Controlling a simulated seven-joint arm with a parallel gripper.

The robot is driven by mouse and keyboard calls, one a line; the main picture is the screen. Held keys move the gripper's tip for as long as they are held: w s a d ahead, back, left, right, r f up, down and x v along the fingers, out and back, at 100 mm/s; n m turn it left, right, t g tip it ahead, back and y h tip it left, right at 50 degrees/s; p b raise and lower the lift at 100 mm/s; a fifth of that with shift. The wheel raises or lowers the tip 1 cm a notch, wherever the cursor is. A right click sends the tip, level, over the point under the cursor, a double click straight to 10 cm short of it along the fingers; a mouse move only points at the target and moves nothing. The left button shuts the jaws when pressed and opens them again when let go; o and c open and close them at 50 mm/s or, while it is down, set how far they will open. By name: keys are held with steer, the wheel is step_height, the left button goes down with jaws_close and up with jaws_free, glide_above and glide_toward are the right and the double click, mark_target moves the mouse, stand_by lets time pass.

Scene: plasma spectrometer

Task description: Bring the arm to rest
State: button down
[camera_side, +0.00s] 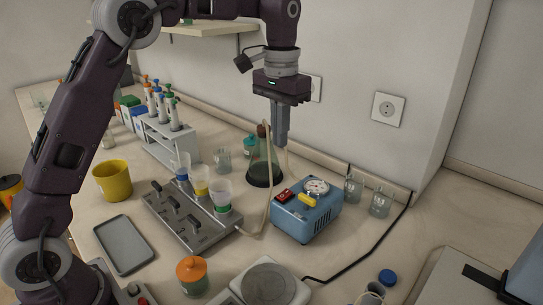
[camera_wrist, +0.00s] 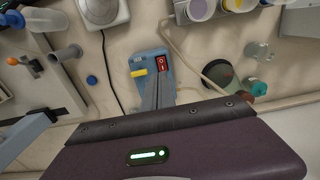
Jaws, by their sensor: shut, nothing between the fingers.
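My gripper (camera_side: 282,136) points straight down above the bench in the side view, with its two fingers together and nothing between them. It hangs behind the blue pump box (camera_side: 305,214) and to the right of the dark-bottomed flask (camera_side: 264,165), well above the bench top. In the wrist view the shut fingers (camera_wrist: 157,90) show in front of the blue box (camera_wrist: 138,60) with its red switch. The flask (camera_wrist: 219,73) lies to their right in that view. Much of the box is hidden behind the fingers.
A manifold (camera_side: 185,222) with several coloured-ring cups stands at centre left, with a tube running to the flask. A pipette rack (camera_side: 168,140), yellow pot (camera_side: 112,181), grey tray (camera_side: 123,244) and orange-lidded jar (camera_side: 192,275) stand around it. Glass beakers (camera_side: 379,203) stand near the wall.

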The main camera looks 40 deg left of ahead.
steer(key=s+r+t, duration=0.2)
steer(key=s+r, duration=0.4)
steer(key=s, duration=0.3)
steer(key=s+f+t, duration=0.1)
steer(key=s+f, duration=0.1)
steer(key=s, duration=0.8)
steer(key=s+f+t, duration=0.2)
steer(key=s+f, duration=0.1)
steer(key=s, duration=0.8)
steer(key=shift+a+f+t, duration=0.2)
steer(key=shift+t, duration=0.1)
